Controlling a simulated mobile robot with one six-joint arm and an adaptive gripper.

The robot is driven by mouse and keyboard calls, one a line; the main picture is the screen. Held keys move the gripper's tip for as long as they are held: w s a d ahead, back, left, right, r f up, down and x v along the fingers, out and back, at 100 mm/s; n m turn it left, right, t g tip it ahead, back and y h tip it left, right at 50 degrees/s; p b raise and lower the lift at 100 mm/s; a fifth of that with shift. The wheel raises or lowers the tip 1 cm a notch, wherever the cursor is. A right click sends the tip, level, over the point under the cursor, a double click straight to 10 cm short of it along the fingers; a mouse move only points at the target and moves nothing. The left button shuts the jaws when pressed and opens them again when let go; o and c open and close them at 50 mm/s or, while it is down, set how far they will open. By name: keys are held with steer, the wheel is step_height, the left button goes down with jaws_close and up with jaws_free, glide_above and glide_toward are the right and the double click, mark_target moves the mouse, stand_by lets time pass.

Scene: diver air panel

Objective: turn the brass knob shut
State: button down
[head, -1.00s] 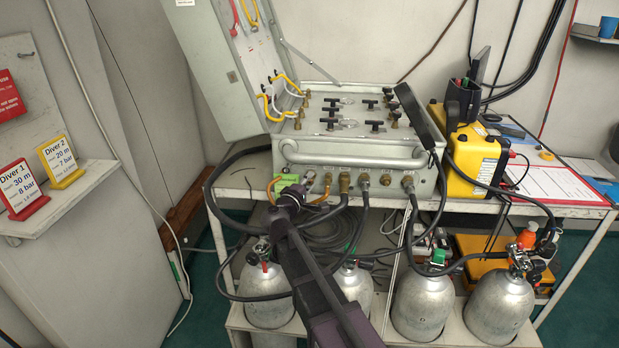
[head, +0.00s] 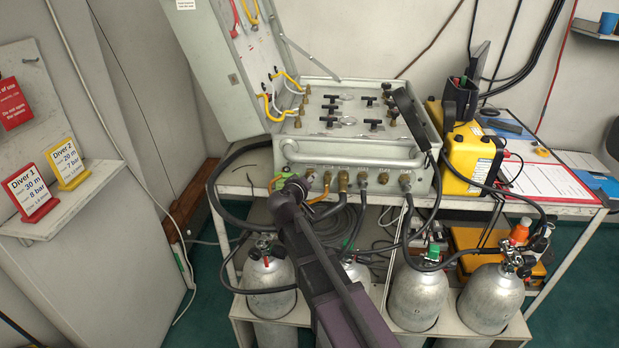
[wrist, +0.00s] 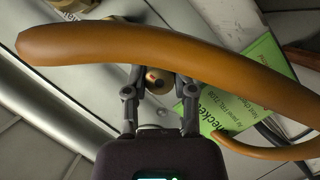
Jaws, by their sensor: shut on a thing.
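In the wrist view a round brass knob (wrist: 157,82), with a small red spot in its middle, sits between the two fingers of my gripper (wrist: 160,88). The fingers are closed on its sides. A thick orange-brown hose (wrist: 130,52) crosses in front and hides the fingertips and part of the knob. In the head view my gripper (head: 303,184) is at the lower left of the grey panel's front face (head: 322,160), by its row of fittings. My gripper and arm cover the knob there.
A green label (wrist: 235,92) lies just right of the gripper. Brass hose fittings (head: 343,180) stand close to the right, with black hoses hanging down. A grey bar handle (head: 355,158) runs above. Silver cylinders (head: 417,300) stand below, and a yellow case (head: 468,160) at right.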

stand_by(0.4)
steer(key=shift+c, duration=2.2)
jaws_free()
steer(key=shift+f, duration=0.1)
